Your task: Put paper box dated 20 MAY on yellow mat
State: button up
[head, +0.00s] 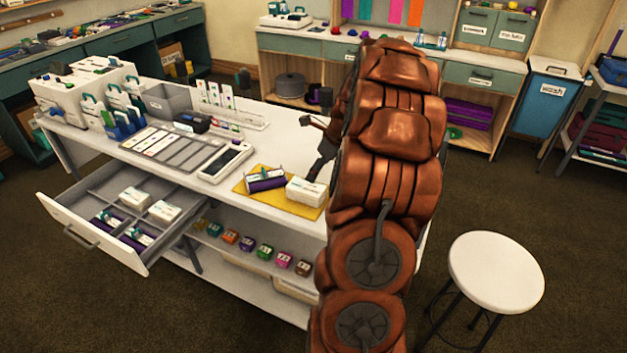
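The yellow mat (281,205) lies at the front edge of the white workbench. A purple box (266,184) with a white and teal top and a white box (307,192) sit side by side on it. The open drawer (92,228) below holds two white boxes (132,199) (164,212) at the back and purple boxes with white and teal tops (110,220) (138,238) in front. No date is legible on any box. My dark gripper (310,148) is just above and behind the white box on the mat. Its fingers look spread and empty; my copper arm hides part of it.
Left of the mat are a phone-like device (226,163), a slotted tray (175,150), card racks and white holders. A shelf below carries several small coloured boxes (248,243). A white stool (496,272) stands at right. The drawer juts into the floor space.

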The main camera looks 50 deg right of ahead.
jog(key=shift+s+d+r, duration=0.1)
jog(key=shift+s+r, duration=0.15)
jog(key=shift+r, duration=0.3)
jog(key=s+a+r+n+g+y, duration=0.1)
jog(key=s+a+r+n+g, duration=0.15)
jog(key=a+n, duration=0.85)
jog(key=s+a+r+n+g, duration=0.1)
jog(key=s+a+r+n, duration=0.3)
jog(key=a, duration=1.3)
jog(key=s+a+f+n+g+h, duration=0.1)
jog(key=s+a+n, duration=0.4)
jog(key=s+n, duration=0.3)
jog(key=s+a+n+g+h, duration=0.1)
jog(key=s+a+n, duration=0.4)
jog(key=s+n, duration=0.4)
jog(key=shift+s+a+f+n+g, duration=0.3)
jog(key=shift+s+a+f+g, duration=0.1)
jog(key=shift+s, duration=0.8)
